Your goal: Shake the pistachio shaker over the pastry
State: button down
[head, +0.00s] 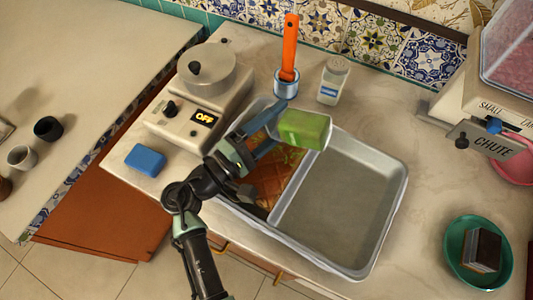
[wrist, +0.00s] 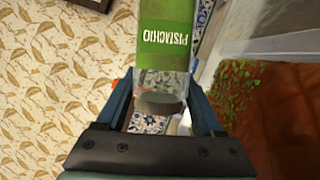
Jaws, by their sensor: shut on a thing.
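The pistachio shaker (head: 304,129) has a green body, and its label reads PISTACHIO in the wrist view (wrist: 165,35). My gripper (head: 268,130) is shut on the shaker's clear end and holds it tipped on its side above the metal tray (head: 391,215). The brown pastry (head: 277,178) lies in the tray's left part, below the gripper and partly hidden by it. In the wrist view the pastry (wrist: 265,125) shows at the right with green bits scattered on it. My gripper's fingers (wrist: 162,100) stand on both sides of the shaker there.
The tray's right part is empty. An appliance (head: 190,125) with an OFF display stands at the left, near a blue sponge (head: 145,159). Behind the tray are a cup (head: 286,82) with an orange-handled tool and another shaker (head: 333,80). A green plate (head: 462,232) sits at the right.

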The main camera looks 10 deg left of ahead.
jog(key=shift+s+d+r+p, duration=0.1)
jog(key=shift+s+d+p, duration=0.3)
jog(key=shift+s, duration=1.2)
jog(key=shift+s+d+f+p, duration=0.1)
jog(key=shift+s+d+p, duration=0.3)
jog(key=shift+s, duration=1.15)
jog(key=shift+s+d+r+p, duration=0.15)
jog(key=shift+s+p, duration=0.5)
jog(key=shift+s, duration=0.95)
jog(key=shift+f, duration=0.25)
jog(key=shift+r, duration=0.15)
jog(key=shift+w+a+b, duration=0.4)
jog(key=shift+w+a, duration=0.05)
jog(key=shift+a, duration=0.6)
jog(key=shift+w+a+b, duration=0.35)
jog(key=shift+w+a, duration=0.1)
jog(key=shift+a, duration=0.6)
jog(key=shift+w+a+b, duration=0.4)
jog(key=shift+w+a, duration=0.05)
jog(key=shift+a, duration=0.6)
